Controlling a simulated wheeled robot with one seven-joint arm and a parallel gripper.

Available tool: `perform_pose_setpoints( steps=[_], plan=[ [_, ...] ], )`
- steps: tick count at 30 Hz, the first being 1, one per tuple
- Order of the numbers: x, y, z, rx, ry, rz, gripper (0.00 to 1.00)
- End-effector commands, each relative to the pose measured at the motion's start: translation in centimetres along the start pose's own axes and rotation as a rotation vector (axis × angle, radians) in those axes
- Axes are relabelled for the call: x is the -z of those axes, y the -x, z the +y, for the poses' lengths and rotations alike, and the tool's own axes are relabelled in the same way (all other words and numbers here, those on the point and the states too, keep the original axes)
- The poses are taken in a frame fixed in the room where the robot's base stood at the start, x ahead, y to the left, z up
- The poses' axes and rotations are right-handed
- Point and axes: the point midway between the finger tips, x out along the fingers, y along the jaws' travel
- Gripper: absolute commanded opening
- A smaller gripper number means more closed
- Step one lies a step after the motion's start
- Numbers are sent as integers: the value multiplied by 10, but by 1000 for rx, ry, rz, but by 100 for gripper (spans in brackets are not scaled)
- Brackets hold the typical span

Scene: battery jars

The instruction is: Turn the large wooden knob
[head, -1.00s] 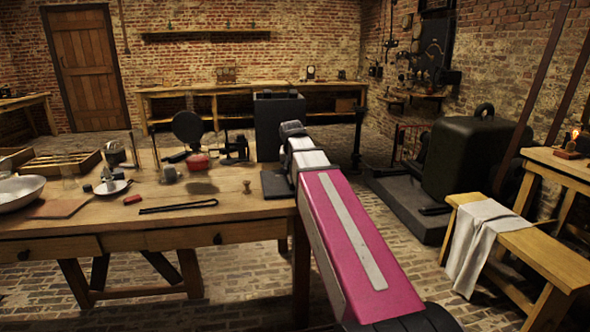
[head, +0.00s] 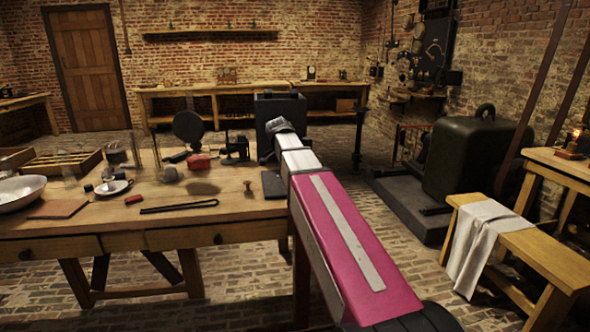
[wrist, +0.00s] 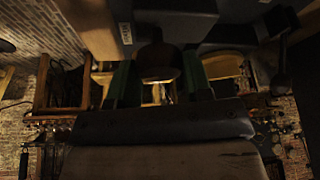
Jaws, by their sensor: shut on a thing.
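The large wooden knob (wrist: 157,58) shows as a dark brown rounded shape in the wrist view, between the two greenish fingers of my gripper (wrist: 157,82). The fingers are closed on its sides. It sits against a dark box with a small pale label (wrist: 125,33). In the head view a dark box (head: 280,108) stands beyond the table's right end. My pink and white arm reaches to it and hides the knob and the fingers there. The knob's turn angle cannot be read in the dim wrist view.
A wooden table (head: 120,222) at left carries a white basin (head: 20,192), black tongs (head: 178,206), a red block (head: 133,199) and a small wooden peg (head: 248,187). A bench with a cloth (head: 478,235) and a large dark weight (head: 470,160) stand at right.

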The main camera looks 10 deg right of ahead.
Motion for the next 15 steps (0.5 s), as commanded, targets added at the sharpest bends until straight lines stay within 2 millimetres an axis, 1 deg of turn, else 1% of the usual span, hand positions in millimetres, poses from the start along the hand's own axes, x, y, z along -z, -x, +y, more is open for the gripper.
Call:
perform_pose_setpoints(
  steps=[6,15],
  plan=[
    [0,0,-2,-78,-187,-1,22],
    [0,0,-3,-167,-401,-1,22]
  ],
)
